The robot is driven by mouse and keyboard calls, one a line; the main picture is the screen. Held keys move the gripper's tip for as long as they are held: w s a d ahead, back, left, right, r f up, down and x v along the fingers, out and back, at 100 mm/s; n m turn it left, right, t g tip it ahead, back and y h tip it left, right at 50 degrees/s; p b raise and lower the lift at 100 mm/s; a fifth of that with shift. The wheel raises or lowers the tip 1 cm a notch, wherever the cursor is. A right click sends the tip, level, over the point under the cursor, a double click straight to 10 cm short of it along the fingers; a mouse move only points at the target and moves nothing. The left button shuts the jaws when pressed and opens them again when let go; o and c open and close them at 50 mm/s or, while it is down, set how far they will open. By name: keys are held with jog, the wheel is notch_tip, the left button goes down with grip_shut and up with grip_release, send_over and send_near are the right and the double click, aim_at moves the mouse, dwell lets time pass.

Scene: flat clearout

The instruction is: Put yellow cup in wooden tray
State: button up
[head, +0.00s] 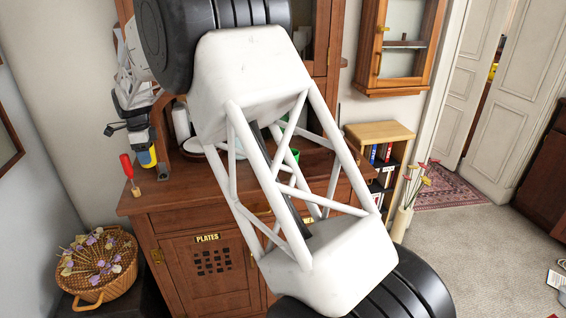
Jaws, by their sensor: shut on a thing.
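My gripper (143,143) is at the left, above the left end of the brown cabinet top. It is small in the picture and points down. A yellow thing (146,159), which looks like the yellow cup, is between its fingertips, and the gripper is shut on it. The cup is close to the cabinet top; I cannot tell whether it touches. I cannot make out a wooden tray. My own arm crosses the middle of the view and hides much of the cabinet top.
A red-handled tool (127,167) stands at the cabinet's left edge. A white bottle (181,121), a white plate (195,146) and a green thing (294,154) are further right. A wicker basket (98,264) sits lower left. A small bookshelf (380,132) stands right of the cabinet (160,204).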

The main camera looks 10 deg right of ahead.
jog(key=w+d+r+n, duration=0.15)
jog(key=d+n, duration=1.25)
jog(key=d, duration=2.9)
jog(key=s+d+f+m, duration=0.2)
jog(key=s+d+m, duration=0.5)
jog(key=s, duration=0.1)
jog(key=s+d+f+m, duration=0.3)
jog(key=s+d+m, duration=0.4)
jog(key=s+d, duration=0.1)
jog(key=shift+s+d+f, duration=0.15)
jog(key=shift+s+d, duration=0.1)
jog(key=shift+s, duration=0.5)
jog(key=shift+w, duration=0.1)
jog(key=shift+w+d+f, duration=0.25)
jog(key=shift+w+d, duration=0.4)
jog(key=shift+w, duration=1.9)
jog(key=shift+w+d+f, duration=0.25)
jog(key=shift+w+d, duration=0.4)
jog(key=shift+w, duration=1.95)
jog(key=shift+w+d+f, duration=0.25)
jog(key=shift+w+d, duration=0.4)
jog(key=shift+w, duration=1.9)
